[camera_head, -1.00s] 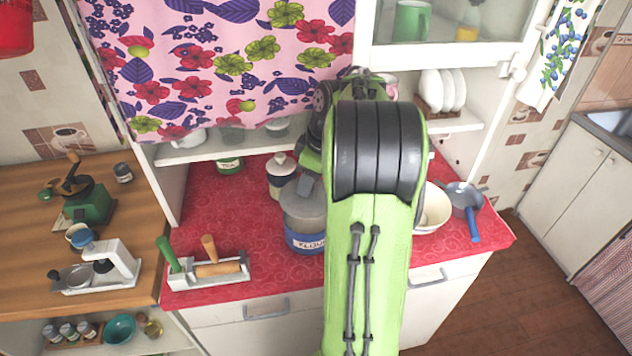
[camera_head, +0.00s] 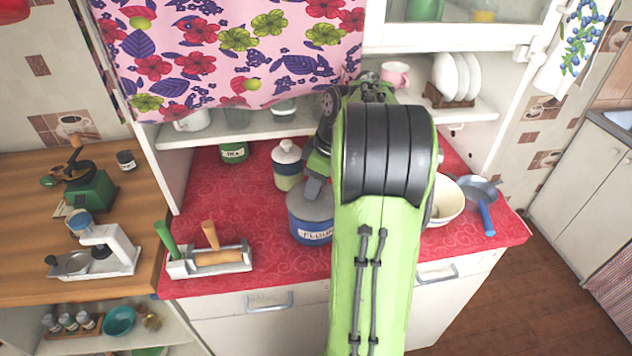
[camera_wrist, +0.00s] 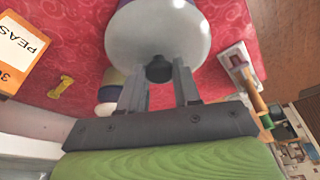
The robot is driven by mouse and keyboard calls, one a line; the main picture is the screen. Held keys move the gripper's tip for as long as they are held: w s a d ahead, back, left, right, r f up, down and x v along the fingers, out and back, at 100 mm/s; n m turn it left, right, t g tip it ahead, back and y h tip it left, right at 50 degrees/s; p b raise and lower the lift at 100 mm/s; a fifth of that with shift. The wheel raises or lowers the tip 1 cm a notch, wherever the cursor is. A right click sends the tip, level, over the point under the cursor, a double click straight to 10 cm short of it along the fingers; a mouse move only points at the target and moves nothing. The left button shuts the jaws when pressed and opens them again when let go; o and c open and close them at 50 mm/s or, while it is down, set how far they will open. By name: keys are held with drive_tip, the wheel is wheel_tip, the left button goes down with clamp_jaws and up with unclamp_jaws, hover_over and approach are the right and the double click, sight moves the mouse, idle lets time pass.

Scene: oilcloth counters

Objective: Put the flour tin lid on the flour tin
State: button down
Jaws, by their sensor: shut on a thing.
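My gripper (camera_head: 316,186) is shut on the dark knob of the flour tin lid, pointing down over it. The lid (camera_head: 312,206) is a round grey disc; in the wrist view the lid (camera_wrist: 150,35) fills the top middle, with its knob (camera_wrist: 159,69) between my fingers. The flour tin (camera_head: 311,232), blue with a white FLOUR label, stands on the red counter directly under the lid. The lid looks level and at the tin's top; I cannot tell whether it is fully seated. My arm hides the tin's right side.
A cream jar (camera_head: 287,172) stands close behind the tin, with a green tea tin (camera_head: 234,152) farther back. A rack with a rolling pin (camera_head: 212,262) lies to the left. A cream bowl (camera_head: 447,202) and blue-handled pan (camera_head: 481,190) are at the right. The left-middle counter is clear.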

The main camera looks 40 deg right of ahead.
idle(0.4)
drive_tip(key=shift+f, duration=0.3)
drive_tip(key=c, duration=0.7)
unclamp_jaws()
wheel_tip(320, 180, up, 6)
drive_tip(key=p, duration=0.5)
drive_tip(key=shift+r+p, duration=0.15)
drive_tip(key=shift+p, duration=0.15)
